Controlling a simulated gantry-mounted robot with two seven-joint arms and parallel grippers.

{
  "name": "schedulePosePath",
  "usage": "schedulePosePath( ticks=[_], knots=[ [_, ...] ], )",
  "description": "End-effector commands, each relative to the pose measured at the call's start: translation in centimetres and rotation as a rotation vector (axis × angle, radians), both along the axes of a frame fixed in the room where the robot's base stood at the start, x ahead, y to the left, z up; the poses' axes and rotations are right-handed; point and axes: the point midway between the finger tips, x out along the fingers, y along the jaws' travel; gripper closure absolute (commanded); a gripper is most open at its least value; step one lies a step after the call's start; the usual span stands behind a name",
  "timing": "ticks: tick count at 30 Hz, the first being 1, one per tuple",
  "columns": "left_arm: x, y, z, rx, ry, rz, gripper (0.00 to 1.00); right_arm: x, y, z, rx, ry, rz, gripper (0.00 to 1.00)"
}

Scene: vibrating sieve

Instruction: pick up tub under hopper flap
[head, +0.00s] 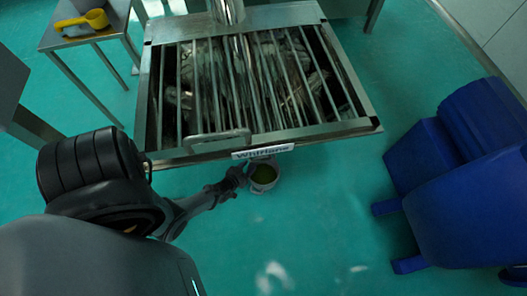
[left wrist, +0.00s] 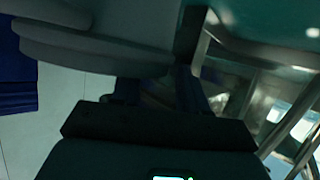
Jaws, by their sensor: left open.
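The tub (head: 264,178) is small, round and pale with a dark greenish inside. It shows in the head view just below the front edge of the sieve hopper (head: 352,126), near the label plate. My left gripper (head: 246,174) is open at the tub's left side, very close to its rim; I cannot tell whether it touches. In the left wrist view the open fingers (left wrist: 158,92) point up toward a large grey rounded body, probably the tub seen close. The flap itself is not clearly visible. My right gripper is not in view.
The hopper has a barred grate (head: 250,85) and a front handle (head: 217,139) above my left gripper. A blue wheeled bin (head: 470,190) stands at the right. A metal side table (head: 60,40) holds a yellow scoop (head: 95,18). The green floor in front is clear.

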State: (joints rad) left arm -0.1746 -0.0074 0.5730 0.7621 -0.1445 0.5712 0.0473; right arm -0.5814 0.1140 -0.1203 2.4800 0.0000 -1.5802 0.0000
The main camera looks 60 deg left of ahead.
Motion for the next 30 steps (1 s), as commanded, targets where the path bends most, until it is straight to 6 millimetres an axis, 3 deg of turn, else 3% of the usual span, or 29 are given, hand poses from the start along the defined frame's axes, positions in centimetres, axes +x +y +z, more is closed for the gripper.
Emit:
schedulePosePath(
  ticks=[9, 18, 30],
  knots=[
    [0.55, 0.35, -0.26, 0.001, 0.002, 0.000, 0.57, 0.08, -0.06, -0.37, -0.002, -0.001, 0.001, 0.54],
    [0.52, 0.34, -0.28, 0.000, 0.002, 0.000, 1.00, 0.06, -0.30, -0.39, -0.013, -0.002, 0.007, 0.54],
    [0.52, 0.37, -0.27, 0.001, 0.002, 0.000, 1.00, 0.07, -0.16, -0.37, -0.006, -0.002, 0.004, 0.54]
  ],
)
